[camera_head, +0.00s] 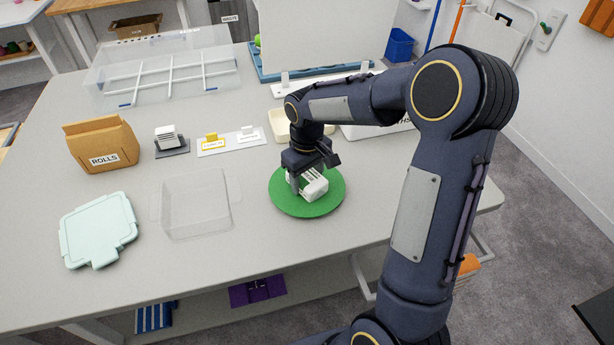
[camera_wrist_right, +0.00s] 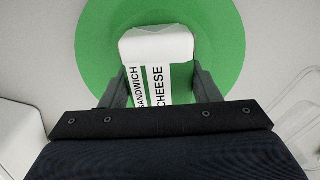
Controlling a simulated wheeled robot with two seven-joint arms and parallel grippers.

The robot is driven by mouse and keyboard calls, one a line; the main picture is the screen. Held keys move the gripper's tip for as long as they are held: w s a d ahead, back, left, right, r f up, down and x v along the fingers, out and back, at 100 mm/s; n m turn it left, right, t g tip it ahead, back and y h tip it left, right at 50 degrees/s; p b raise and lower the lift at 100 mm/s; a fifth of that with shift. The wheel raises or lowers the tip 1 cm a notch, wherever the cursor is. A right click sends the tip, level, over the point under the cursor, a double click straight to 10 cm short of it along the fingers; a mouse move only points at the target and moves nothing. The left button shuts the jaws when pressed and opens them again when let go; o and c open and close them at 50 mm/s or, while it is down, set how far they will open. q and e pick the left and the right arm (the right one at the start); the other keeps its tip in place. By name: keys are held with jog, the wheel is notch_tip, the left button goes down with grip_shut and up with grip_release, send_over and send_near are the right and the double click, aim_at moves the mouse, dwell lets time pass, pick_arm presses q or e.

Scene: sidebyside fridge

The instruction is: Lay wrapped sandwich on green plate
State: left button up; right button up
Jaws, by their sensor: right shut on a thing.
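The wrapped sandwich (camera_head: 312,186) is a white packet with a green band. In the right wrist view the sandwich (camera_wrist_right: 158,50) shows the printed words "SANDWICH" and "CHEESE". It is at the green plate (camera_head: 285,203), over its middle; I cannot tell whether it touches the surface. The plate (camera_wrist_right: 100,45) spreads around it in the wrist view. My right gripper (camera_head: 308,184) points down over the plate, and its fingers (camera_wrist_right: 160,90) are shut on the sandwich from both sides. My left gripper is not in view.
A clear open container (camera_head: 197,205) stands left of the plate. A cream tray (camera_head: 281,125) is just behind the plate. The table front is clear.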

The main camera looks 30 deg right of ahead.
aim_at(307, 176)
jog(key=o, duration=1)
notch_tip(307, 176, up, 12)
jog(key=s+a+m+t+y, duration=0.1)
jog(key=s+a+t, duration=0.1)
jog(key=s, duration=0.5)
jog(key=s+a+f+m+t+y, duration=0.1)
jog(key=s+a, duration=0.2)
jog(key=s, duration=0.4)
jog(key=s+a+f+m+t+y, duration=0.1)
jog(key=s+a+t, duration=0.1)
jog(key=s, duration=0.6)
jog(key=shift+s+a+f+m+t+y+p, duration=0.1)
jog(key=shift+a+f+m+t+y+p, duration=0.1)
jog(key=shift+m+t+y+p, duration=0.15)
